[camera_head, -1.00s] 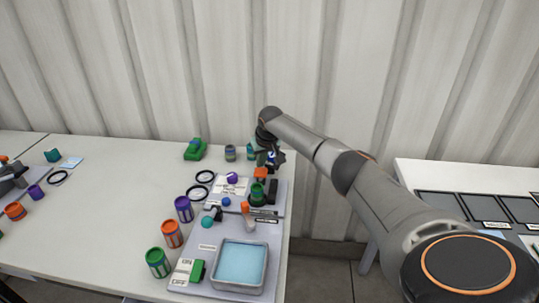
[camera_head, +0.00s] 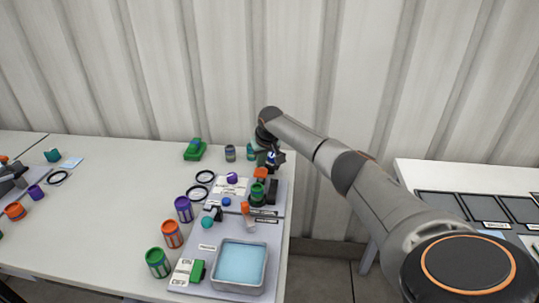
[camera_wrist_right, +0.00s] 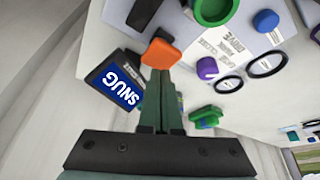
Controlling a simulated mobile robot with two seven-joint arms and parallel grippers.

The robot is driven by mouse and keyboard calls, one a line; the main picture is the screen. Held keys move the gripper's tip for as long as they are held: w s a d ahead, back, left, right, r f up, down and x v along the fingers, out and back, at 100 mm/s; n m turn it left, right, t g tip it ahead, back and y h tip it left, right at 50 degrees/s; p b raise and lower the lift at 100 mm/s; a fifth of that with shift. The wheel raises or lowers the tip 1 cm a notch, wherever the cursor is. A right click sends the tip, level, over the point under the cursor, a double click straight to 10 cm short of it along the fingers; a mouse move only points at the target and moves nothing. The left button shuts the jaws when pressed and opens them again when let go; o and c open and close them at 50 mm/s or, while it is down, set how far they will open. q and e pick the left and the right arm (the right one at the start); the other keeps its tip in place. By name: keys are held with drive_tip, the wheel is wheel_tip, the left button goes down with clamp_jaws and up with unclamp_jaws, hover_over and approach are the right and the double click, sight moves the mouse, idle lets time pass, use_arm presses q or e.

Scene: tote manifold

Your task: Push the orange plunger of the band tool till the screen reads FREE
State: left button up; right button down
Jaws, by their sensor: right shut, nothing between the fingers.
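The orange plunger (camera_wrist_right: 161,54) of the band tool shows in the right wrist view, just ahead of my right gripper's fingertips (camera_wrist_right: 160,76). The fingers are shut together with nothing between them. The tips overlap the plunger's near edge in the picture; I cannot tell whether they touch it. The tool's screen (camera_wrist_right: 116,86), left of the fingers, is blue and reads SNUG. In the head view the orange plunger (camera_head: 261,173) is at the far end of the grey board, with my right gripper (camera_head: 271,164) close behind it. My left gripper is not in view.
Purple, orange and green jars (camera_head: 172,234) stand left of the board. A tray of blue liquid (camera_head: 239,264) sits at its near end. Black rings (camera_head: 198,193) lie beside the board. A green block (camera_head: 195,149) and small bottles stand at the back. A corrugated wall rises behind.

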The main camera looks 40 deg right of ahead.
sight(261, 171)
drive_tip(key=shift+f, duration=0.1)
idle(0.4)
drive_tip(key=shift+f+b, duration=1.15)
drive_tip(key=shift+f, duration=0.7)
drive_tip(key=shift+r, duration=0.1)
wheel_tip(261, 171, up, 4)
drive_tip(key=p, duration=0.4)
drive_tip(key=shift+f, duration=0.2)
